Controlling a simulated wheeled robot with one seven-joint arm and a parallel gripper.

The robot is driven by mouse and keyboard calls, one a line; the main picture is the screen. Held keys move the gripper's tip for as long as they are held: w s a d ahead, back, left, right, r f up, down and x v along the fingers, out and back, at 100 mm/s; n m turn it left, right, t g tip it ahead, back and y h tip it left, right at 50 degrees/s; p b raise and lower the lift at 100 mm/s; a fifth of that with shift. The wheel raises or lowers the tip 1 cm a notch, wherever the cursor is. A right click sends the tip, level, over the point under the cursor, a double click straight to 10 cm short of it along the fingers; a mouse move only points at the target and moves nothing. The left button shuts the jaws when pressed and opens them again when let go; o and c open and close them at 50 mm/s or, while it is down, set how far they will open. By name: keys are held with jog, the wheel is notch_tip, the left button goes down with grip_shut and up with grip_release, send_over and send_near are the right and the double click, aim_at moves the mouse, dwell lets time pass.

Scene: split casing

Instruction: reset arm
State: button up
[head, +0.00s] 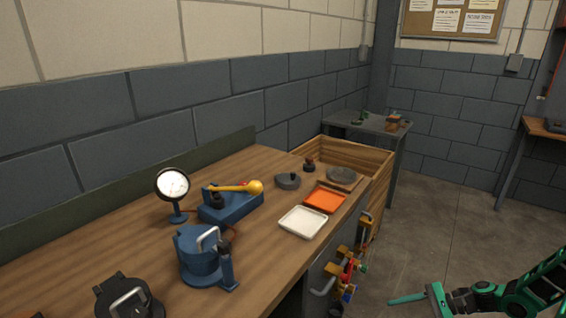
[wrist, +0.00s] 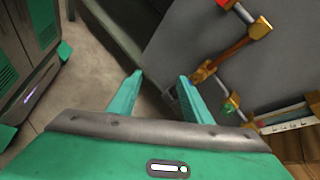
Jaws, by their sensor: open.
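My gripper (head: 418,299) is at the lower right of the head view, off to the right of the workbench (head: 255,270) and over open floor. In the wrist view my gripper (wrist: 158,92) shows two green fingers spread apart, with nothing between them. It is open and empty. Past the fingers, the wrist view shows floor and the grey side of the bench (wrist: 215,50).
The bench holds a dial gauge (head: 172,186), blue casing (head: 200,258), blue block with yellow-knobbed lever (head: 230,204), white tray (head: 303,222) and orange tray (head: 325,199).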

jog(key=s+d+r+n+g+h, duration=0.1)
jog(key=s+d+r+n+h, duration=0.2)
jog(key=r, duration=0.5)
jog(key=s+d+r+n+g+h, duration=0.1)
jog(key=s+r+n+g+h, duration=0.2)
jog(key=r, duration=0.5)
jog(key=s+d+r+n+h, duration=0.1)
jog(key=s+d+r+h, duration=0.15)
jog(key=s+r, duration=0.4)
jog(key=s+a+r+n+t+h, duration=0.1)
jog(key=s+a+r+h, duration=0.2)
jog(key=s+r, duration=1)
jog(key=shift+s+r+n+t, duration=0.25)
jog(key=shift+r+n+t, duration=0.15)
jog(key=shift+r, duration=0.15)
jog(key=shift+h, duration=0.25)
jog(key=shift+w+f, duration=0.25)
jog(key=shift+w, duration=0.35)
